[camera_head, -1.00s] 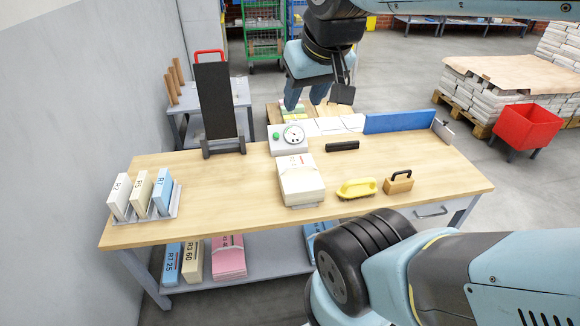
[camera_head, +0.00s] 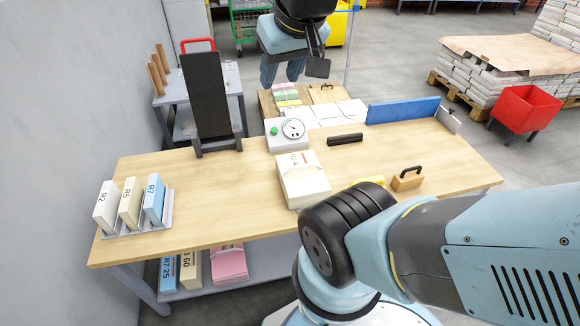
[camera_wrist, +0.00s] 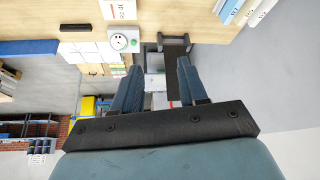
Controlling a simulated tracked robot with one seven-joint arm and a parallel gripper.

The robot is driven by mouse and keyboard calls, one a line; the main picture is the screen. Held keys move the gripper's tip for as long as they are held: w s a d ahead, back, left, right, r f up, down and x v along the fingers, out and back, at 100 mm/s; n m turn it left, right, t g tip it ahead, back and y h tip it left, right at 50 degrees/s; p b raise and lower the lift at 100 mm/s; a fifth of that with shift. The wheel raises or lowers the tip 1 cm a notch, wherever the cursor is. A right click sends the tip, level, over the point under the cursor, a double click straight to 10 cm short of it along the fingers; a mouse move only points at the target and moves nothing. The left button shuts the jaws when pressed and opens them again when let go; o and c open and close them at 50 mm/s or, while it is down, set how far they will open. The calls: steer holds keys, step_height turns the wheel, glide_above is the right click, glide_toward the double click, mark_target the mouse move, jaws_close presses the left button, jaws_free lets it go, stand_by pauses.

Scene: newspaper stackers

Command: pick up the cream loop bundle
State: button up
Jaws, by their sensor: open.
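A cream bundle (camera_head: 305,184) with a printed label lies on the wooden table, in front of the dial scale (camera_head: 289,133). No loop can be made out on it. Its edge also shows at the top of the wrist view (camera_wrist: 118,8). Other cream pieces are an upright one marked R5 (camera_head: 130,203) in the left rack and one on the lower shelf (camera_head: 190,272). I cannot tell which the task means. My gripper (camera_head: 282,73) is open and empty, above and beyond the table's far side, well apart from these bundles. Its two fingers show in the wrist view (camera_wrist: 158,88).
A black upright stand (camera_head: 208,100) is at the table's back left. A black bar (camera_head: 345,139), blue barrier (camera_head: 403,110) and wooden block with handle (camera_head: 407,179) are at right. The table's left middle is clear.

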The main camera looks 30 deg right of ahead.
steer(key=w+f+n+g+h, duration=0.2)
steer(key=w+f+n+g, duration=0.35)
steer(key=w+f, duration=0.85)
steer(key=n+g+h, duration=0.4)
steer(key=n+h, duration=0.6)
steer(key=h, duration=0.1)
glide_toward(302, 166)
steer(key=shift+m, duration=0.25)
steer(key=x, duration=1)
steer(key=shift+w+d+f, duration=0.1)
steer(key=shift+f, duration=0.05)
jaws_close()
